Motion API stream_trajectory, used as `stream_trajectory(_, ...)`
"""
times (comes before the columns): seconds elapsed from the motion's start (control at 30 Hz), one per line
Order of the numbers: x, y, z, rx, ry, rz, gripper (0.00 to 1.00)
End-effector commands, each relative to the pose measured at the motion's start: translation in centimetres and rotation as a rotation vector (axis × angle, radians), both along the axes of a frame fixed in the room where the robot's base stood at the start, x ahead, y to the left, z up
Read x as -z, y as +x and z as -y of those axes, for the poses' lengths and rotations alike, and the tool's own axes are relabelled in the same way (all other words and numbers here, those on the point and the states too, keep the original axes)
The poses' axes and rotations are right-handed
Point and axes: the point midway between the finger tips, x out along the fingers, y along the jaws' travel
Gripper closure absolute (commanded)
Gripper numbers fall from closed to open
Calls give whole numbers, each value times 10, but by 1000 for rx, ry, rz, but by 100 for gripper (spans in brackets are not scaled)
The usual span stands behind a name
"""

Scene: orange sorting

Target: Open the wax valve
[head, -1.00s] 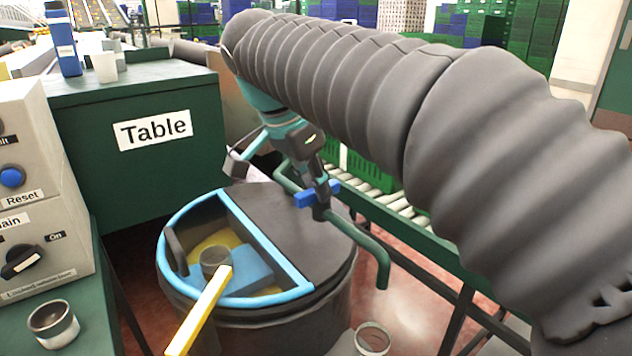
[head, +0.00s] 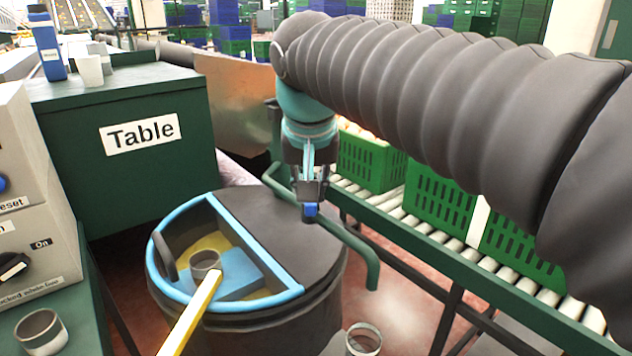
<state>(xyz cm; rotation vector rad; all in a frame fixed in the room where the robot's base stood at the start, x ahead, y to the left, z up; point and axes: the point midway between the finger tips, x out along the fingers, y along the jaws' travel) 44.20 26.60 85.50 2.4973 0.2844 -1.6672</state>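The wax valve shows as a small blue handle (head: 310,210) on the green pipe (head: 345,235) that runs above the right side of the dark drum. My gripper (head: 310,194) points down right at the blue handle, with its fingers around or against it. The fingers look close together, but they are small and partly overlap the handle, so I cannot tell whether they grip it. Most of the handle and the valve body are hidden behind the fingers.
The dark drum (head: 320,305) has a blue-rimmed opening with a yellow-handled ladle (head: 190,315) in it. A green table (head: 120,185) stands left. Green crates (head: 438,195) sit on a roller conveyor at right. A metal cup (head: 363,340) is at the bottom.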

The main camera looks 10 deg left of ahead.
Motion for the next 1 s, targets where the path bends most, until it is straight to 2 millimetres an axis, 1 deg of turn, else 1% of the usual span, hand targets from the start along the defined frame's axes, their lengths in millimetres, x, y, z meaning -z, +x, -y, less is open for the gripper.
stream_trajectory(0.2, -1, 1, 3, -171, 0, -1, 100)
stream_trajectory(0.5, 0, 2, 4, -329, -1, -2, 100)
stream_trajectory(0.7, 0, 2, 5, -376, -2, -1, 100)
stream_trajectory(1.0, 0, 2, 5, -388, -1, -1, 100)
